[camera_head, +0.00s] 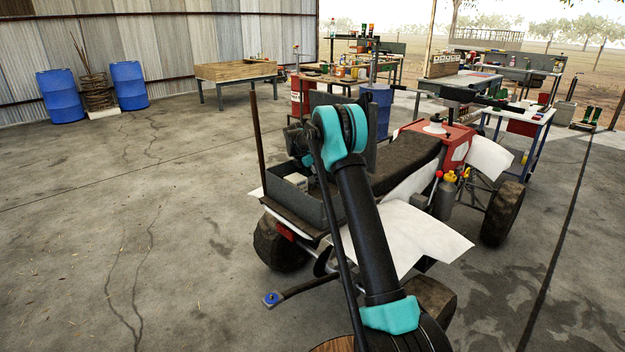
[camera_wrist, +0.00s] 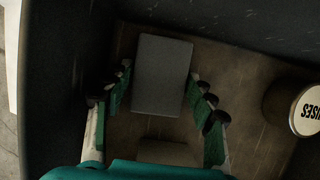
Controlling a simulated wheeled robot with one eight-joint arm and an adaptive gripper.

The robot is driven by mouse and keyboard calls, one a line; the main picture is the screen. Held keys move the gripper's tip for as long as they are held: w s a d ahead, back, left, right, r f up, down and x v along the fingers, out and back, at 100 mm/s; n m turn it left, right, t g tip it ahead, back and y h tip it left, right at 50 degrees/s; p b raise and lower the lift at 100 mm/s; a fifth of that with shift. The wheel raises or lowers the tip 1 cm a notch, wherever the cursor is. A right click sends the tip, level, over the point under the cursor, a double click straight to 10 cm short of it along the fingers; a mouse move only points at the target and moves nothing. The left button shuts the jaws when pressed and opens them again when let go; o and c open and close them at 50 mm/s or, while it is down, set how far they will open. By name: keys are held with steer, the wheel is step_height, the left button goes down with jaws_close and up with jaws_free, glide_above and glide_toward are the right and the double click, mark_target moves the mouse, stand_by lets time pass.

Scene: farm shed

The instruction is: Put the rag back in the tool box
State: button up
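An open grey box (camera_head: 312,207), which looks like the tool box, sits on the rear of the small tractor in the head view. A small whitish item (camera_head: 299,181) shows inside it. The wrist view looks down between dark walls (camera_wrist: 235,28) onto a brown floor. My gripper (camera_wrist: 159,72) is open, with one finger at each side of a flat grey rectangular item (camera_wrist: 162,80). I cannot tell whether the fingers touch it. A second dull block (camera_wrist: 166,152) lies nearer my palm. I cannot make out a rag for certain.
A round can with a label ending "USES" (camera_wrist: 299,108) stands right of my fingers. The tractor (camera_head: 408,165) has an upright post (camera_head: 256,140) beside the box. Workbenches (camera_head: 238,72) and blue barrels (camera_head: 128,85) stand farther back. The floor at left is clear.

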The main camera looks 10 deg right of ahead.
steer(key=shift+o, duration=1.4)
steer(key=v, duration=1.2)
steer(key=shift+r, duration=0.1)
